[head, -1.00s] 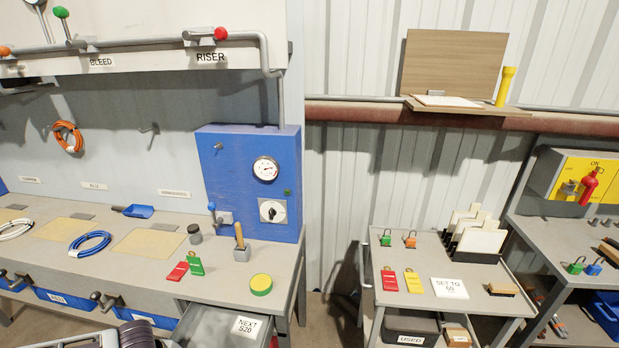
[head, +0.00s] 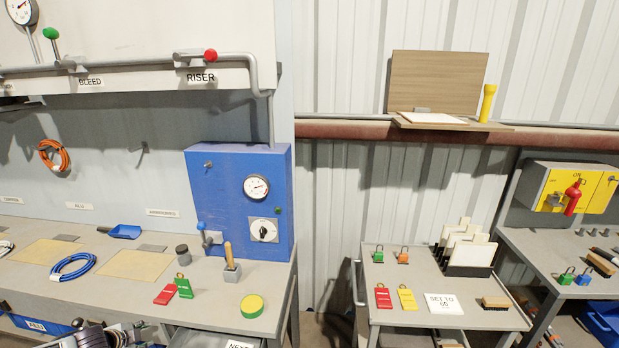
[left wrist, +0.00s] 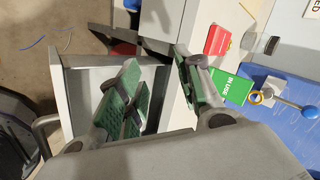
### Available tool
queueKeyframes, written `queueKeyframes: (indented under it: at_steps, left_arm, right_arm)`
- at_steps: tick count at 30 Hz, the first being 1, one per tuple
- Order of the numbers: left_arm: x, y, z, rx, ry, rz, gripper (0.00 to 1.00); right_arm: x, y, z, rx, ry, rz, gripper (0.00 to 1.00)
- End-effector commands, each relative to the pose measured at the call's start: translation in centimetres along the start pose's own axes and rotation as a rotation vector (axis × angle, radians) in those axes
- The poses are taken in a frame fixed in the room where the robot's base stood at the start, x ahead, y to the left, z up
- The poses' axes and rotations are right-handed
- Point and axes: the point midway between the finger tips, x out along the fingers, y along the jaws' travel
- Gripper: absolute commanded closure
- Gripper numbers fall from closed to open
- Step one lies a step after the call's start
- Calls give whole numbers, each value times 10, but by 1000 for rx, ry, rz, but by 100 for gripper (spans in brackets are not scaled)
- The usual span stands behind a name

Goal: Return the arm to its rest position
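My left arm (head: 95,337) shows only in part at the bottom left edge of the head view, low in front of the workbench. In the left wrist view, my left gripper (left wrist: 158,92) has its two green-padded fingers spread apart with nothing between them. Behind the fingers is an open, pale drawer (left wrist: 85,80). A green "IN USE" tag (left wrist: 230,87) and a red tag (left wrist: 217,40) lie beyond the right-hand finger. My right arm and right gripper are in neither view.
The workbench (head: 210,300) carries a red tag (head: 167,292), a green tag (head: 184,286), a yellow-green round piece (head: 252,306), a blue cable coil (head: 73,267) and a blue gauge box (head: 225,180). A gap separates it from a grey cart (head: 385,322) holding padlocks, tags and a sign.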

Motion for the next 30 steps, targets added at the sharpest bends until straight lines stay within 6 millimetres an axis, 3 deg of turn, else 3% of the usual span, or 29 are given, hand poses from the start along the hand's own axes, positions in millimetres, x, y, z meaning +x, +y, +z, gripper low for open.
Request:
queueKeyframes:
  at_steps: [6,14,23,30]
  left_arm:
    - [27,-43,37,-71,-15,-108,65]
    - [58,-63,80,-153,-38,-190,65]
    - [97,-38,132,-252,-81,-225,65]
    - [126,15,168,-323,-132,-208,65]
  right_arm:
    - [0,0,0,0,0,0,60]
    - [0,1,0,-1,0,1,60]
    - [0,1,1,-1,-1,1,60]
    - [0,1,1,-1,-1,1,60]
